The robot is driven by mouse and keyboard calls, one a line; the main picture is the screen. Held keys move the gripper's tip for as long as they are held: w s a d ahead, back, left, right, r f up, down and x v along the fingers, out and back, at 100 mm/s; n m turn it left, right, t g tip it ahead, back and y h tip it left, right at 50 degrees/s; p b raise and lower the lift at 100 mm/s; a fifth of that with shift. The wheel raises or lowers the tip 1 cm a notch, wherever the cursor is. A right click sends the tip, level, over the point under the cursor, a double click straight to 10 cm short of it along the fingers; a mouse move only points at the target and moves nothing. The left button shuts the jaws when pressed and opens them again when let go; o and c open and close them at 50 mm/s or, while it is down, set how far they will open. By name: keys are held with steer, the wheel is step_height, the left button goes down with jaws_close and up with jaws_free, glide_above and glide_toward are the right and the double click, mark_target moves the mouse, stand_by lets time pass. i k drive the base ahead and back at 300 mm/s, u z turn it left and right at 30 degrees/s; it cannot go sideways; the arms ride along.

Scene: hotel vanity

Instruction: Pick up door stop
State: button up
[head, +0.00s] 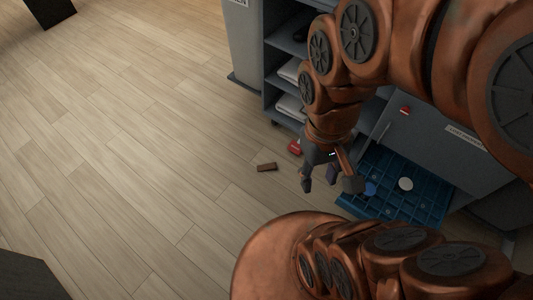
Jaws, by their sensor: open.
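A small brown block (266,167) lies on the wood floor, left of my gripper; it looks like the door stop, but I cannot be sure at this size. My gripper (328,184) points down, open, with its fingers spread. It is right of the brown block and near the left edge of the blue grid mat. A small dark blue thing (331,172) shows between the fingers; I cannot tell whether it is below them or touching.
A red object (294,147) lies on the floor by the grey cabinet (425,125). The blue grid mat (425,207) holds a white disc (405,184) and a blue round thing (369,188). Shelves (284,55) stand behind.

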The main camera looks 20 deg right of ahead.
mark_target(271, 165)
steer(key=u, duration=0.65)
steer(key=i, duration=0.8)
steer(key=u, duration=0.95)
